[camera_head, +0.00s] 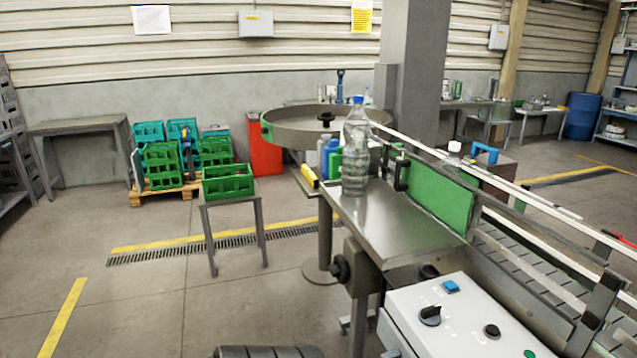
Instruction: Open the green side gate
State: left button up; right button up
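The green side gate (440,196) is an upright green panel at the near side of the conveyor, right of centre. It stands along the line of the rail, with a black bracket (401,172) at its far end. Whether it is latched cannot be told. A clear plastic bottle (355,150) with a blue cap stands upright on the steel plate, left of the gate and apart from it.
The steel plate (385,225) in front of the gate is mostly bare. A white control box (455,320) with a knob and buttons stands at the front right. A round turntable (310,128) is behind the bottle. A green crate (228,183) sits on a small table at left.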

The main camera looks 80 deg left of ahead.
aim_at(451, 202)
jog(key=u, duration=1.75)
